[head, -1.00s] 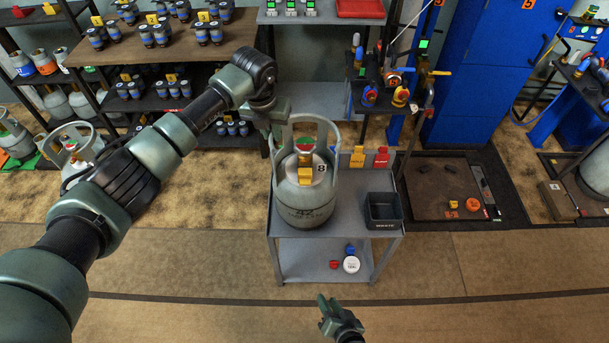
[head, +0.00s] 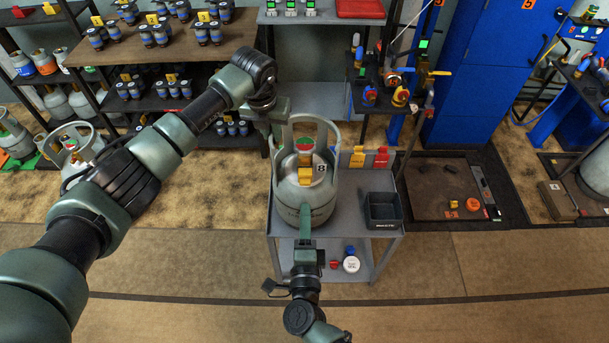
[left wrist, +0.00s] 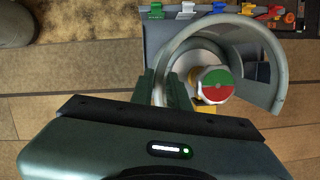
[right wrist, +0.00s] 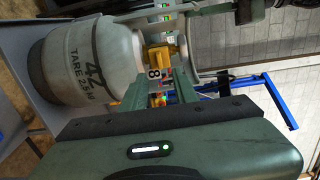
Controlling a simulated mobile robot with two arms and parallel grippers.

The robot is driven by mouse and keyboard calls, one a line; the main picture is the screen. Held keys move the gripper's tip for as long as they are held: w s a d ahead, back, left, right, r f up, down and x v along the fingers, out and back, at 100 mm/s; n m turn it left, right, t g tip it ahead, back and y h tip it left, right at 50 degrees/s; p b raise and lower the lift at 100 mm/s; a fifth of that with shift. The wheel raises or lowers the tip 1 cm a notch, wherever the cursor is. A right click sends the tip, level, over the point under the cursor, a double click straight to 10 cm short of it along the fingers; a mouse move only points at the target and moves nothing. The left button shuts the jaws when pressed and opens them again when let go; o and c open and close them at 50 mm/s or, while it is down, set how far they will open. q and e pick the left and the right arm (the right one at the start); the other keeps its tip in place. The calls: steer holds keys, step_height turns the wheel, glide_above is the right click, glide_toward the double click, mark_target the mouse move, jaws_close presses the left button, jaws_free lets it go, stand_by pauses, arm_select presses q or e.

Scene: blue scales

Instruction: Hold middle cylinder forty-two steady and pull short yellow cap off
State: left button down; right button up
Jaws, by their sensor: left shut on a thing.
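A grey gas cylinder (head: 303,208) stands upright on the cart, with a collar handle and a green-and-red disc on top. The right wrist view shows its body (right wrist: 85,65) with large dark digits, apparently 42, and TARE print. The short yellow cap (head: 305,177) is on the valve's front side; it also shows in the right wrist view (right wrist: 157,57). My left gripper (head: 277,135) is shut on the collar's left side (left wrist: 172,68). My right gripper (head: 305,208) is open and empty, in front of the cylinder, below the cap.
The grey cart (head: 349,212) carries a black waste bin (head: 384,211) at right and yellow and red tags behind it. Its lower shelf holds a white round item (head: 351,264) and small red and blue caps. Shelves stand behind; the floor in front is clear.

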mark_target(305, 177)
arm_select(q)
steer(key=shift+a, duration=0.15)
arm_select(e)
steer(key=shift+w, duration=4.4)
jaws_close()
steer(key=shift+s, duration=0.35)
steer(key=shift+s, duration=1.25)
